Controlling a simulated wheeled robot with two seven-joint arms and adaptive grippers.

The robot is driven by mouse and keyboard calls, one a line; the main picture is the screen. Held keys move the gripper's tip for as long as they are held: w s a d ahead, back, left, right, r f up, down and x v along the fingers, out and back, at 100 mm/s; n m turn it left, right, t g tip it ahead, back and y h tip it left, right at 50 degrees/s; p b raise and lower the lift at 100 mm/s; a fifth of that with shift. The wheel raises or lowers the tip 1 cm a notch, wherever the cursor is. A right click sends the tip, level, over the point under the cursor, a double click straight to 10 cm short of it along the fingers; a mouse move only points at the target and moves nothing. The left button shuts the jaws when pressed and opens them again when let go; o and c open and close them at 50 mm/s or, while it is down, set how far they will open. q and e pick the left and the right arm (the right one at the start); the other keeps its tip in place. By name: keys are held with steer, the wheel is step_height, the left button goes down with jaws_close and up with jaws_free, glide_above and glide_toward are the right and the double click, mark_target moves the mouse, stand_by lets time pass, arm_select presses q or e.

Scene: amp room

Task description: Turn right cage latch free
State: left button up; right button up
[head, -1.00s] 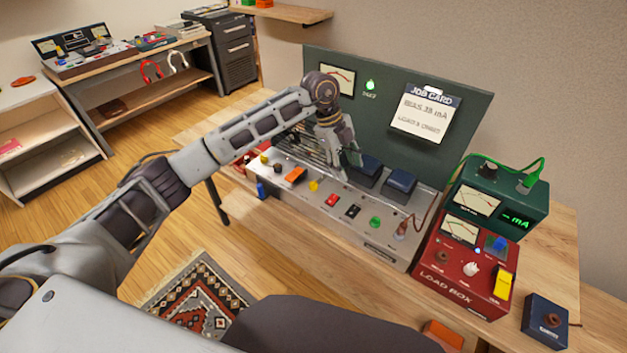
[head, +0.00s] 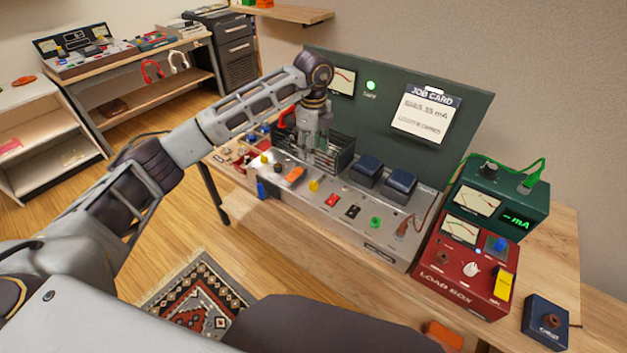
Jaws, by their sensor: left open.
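A dark wire cage (head: 343,157) stands on the back left of the grey metal amp chassis (head: 377,238), in front of the green upright panel. My left gripper (head: 316,148) is open and points down at the middle of the cage. It overlaps the cage in the picture, and I cannot tell whether it touches it. No cage latch can be made out clearly; the gripper covers part of the cage. A red part (head: 284,117) shows at the left of the gripper, by the cage's far left. My right gripper is not in view.
Two dark blue blocks (head: 398,184) stand right of the cage. Coloured knobs and switches line the chassis front. A red load box (head: 462,280) and a green meter box (head: 508,212) stand to the right. The green panel (head: 440,163) with the job card rises behind.

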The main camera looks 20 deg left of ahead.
mark_target(313, 182)
arm_select(q)
step_height(313, 182, down, 13)
steer(key=shift+f+p, duration=0.1)
steer(key=shift+p, duration=0.2)
stand_by(0.5)
jaws_close()
stand_by(0.3)
